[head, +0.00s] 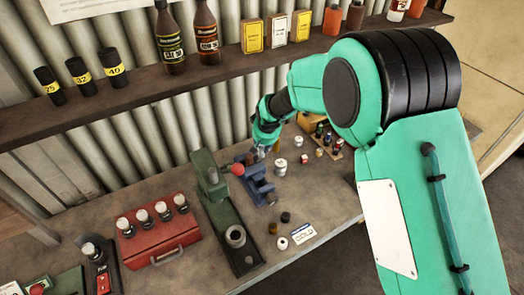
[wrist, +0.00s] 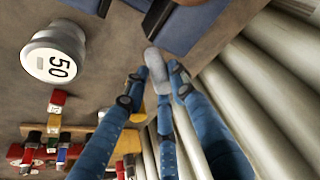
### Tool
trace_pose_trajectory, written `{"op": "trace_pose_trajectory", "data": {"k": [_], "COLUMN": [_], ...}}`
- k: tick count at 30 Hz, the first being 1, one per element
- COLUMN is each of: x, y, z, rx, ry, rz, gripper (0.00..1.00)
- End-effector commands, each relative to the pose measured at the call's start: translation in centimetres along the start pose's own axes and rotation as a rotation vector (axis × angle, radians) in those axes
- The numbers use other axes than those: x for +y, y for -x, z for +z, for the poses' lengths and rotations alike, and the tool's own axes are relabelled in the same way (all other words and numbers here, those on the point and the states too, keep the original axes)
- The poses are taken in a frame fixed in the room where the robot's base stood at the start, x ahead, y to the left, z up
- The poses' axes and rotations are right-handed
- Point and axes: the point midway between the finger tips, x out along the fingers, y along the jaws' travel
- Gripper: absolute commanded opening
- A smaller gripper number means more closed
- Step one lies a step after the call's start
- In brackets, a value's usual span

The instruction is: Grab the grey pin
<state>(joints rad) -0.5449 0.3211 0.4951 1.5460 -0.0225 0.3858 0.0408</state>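In the wrist view, a small light-grey rounded piece (wrist: 153,57), which looks like the grey pin, shows at the tips of my gripper (wrist: 158,74). My blue fingers converge around it from both sides and from below. I cannot tell whether they press on it or only surround it. In the head view my gripper (head: 262,150) is low over the back of the bench, just behind the blue vise (head: 262,192). The pin cannot be made out there, as the gripper covers that spot.
A white weight marked 50 (wrist: 58,52) stands near the fingers. The corrugated wall (wrist: 270,85) is close on the right in the wrist view. A green machine (head: 222,205) and a red toolbox (head: 157,235) stand left on the bench. A shelf (head: 140,95) runs above.

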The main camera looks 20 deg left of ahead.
Motion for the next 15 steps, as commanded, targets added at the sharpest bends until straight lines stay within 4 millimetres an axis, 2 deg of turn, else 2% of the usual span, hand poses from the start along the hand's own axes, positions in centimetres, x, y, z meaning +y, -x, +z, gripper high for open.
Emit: {"op": "trace_pose_trajectory", "data": {"k": [10, 15], "x": [0.0, 0.0], "y": [0.2, 1.4], "z": [-0.1, -0.6], "rx": [0.000, 0.002], "ry": [0.000, 0.000], "rz": [0.000, 0.000], "gripper": [0.00, 0.00]}}
